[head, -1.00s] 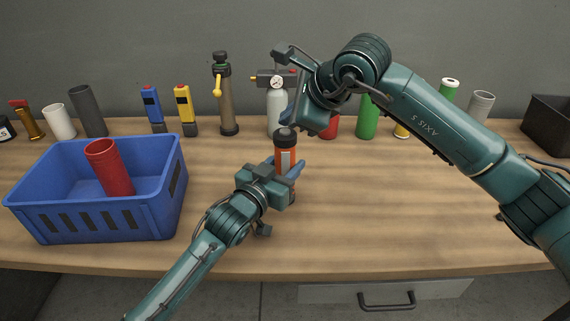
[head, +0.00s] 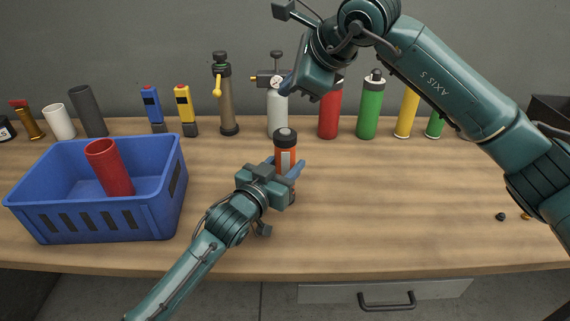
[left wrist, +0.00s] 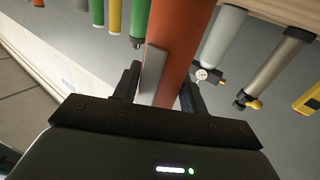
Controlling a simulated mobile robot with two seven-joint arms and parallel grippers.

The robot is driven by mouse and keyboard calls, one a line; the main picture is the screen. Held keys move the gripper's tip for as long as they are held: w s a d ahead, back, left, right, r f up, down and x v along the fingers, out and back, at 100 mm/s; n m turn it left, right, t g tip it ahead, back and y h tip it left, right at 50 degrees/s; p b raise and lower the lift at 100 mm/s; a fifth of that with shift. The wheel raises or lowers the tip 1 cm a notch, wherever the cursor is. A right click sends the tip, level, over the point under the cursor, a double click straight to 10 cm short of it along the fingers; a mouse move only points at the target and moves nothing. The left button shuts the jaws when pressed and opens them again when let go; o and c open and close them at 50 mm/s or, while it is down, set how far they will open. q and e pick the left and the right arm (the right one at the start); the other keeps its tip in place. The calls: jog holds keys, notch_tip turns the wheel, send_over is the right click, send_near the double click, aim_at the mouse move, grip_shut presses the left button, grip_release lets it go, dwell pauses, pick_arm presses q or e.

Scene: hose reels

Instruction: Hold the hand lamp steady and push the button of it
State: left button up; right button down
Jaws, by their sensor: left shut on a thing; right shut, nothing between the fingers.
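The hand lamp (head: 285,158) is an orange cylinder with a black cap and a pale strip down its side. It stands upright on the wooden bench, near the middle. My left gripper (head: 285,176) is shut on its body. In the left wrist view the orange lamp (left wrist: 180,50) runs between the two fingers, with a grey strip on its side. My right gripper (head: 292,92) is shut and empty, well above the lamp and apart from it. I cannot make out a button on the lamp.
A blue crate (head: 160,200) with a red cup (head: 109,167) inside stands at the left. Along the back are a grey cylinder with a gauge (head: 277,112), a red bottle (head: 329,118), a green bottle (head: 370,110) and a brown pump (head: 229,105). The bench right of the lamp is mostly clear.

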dwell(0.3)
pick_arm(q)
jog(key=o, duration=1.2)
